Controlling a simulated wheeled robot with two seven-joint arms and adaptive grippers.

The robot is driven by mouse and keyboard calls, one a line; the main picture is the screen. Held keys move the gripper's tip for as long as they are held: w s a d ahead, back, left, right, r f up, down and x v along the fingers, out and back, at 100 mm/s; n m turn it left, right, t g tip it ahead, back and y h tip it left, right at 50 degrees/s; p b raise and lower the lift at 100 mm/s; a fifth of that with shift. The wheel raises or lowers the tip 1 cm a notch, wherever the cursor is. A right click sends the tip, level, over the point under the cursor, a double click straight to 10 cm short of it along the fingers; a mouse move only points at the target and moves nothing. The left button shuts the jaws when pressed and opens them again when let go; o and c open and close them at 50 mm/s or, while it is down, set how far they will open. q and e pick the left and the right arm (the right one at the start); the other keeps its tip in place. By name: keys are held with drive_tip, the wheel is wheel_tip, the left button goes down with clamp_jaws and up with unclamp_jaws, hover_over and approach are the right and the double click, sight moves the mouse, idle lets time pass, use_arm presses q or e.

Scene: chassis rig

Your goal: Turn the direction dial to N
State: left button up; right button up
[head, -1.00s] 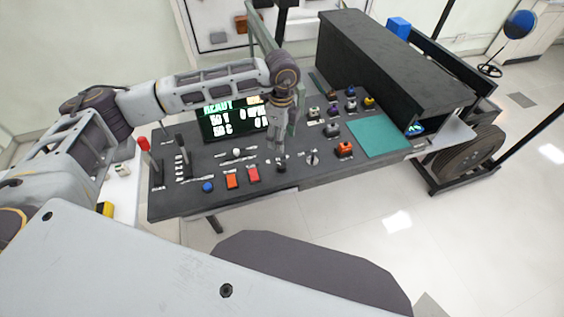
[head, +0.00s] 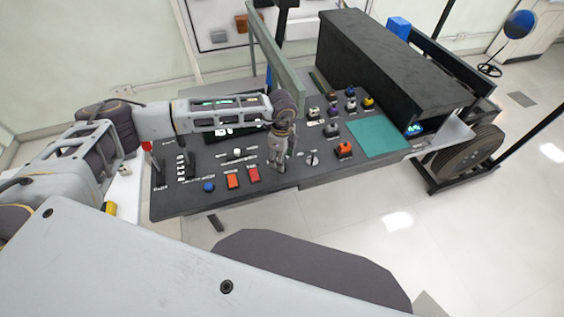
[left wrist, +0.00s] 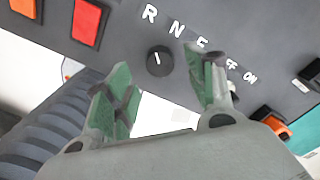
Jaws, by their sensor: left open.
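The direction dial (left wrist: 158,60) is a round black knob with a short white mark. In the left wrist view the white letters R, N and F run along the panel above it, and the mark points roughly toward the R. My left gripper (head: 279,162) reaches down over the front of the console and hides the dial in the head view. In the left wrist view its green-padded fingers (left wrist: 158,76) are open on either side of the knob, with gaps between them and it. The right finger partly covers the F. My right gripper is not in view.
Red (head: 253,174) and orange (head: 233,181) rocker switches and a blue button (head: 208,187) lie left of the dial. An OFF/ON rotary switch (head: 312,158) and an orange-red switch (head: 344,150) are on the right. My forearm covers most of the screen.

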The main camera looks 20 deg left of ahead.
use_arm(q)
drive_tip(key=shift+f, duration=1.75)
drive_tip(key=c, duration=1)
drive_tip(key=shift+c, duration=0.2)
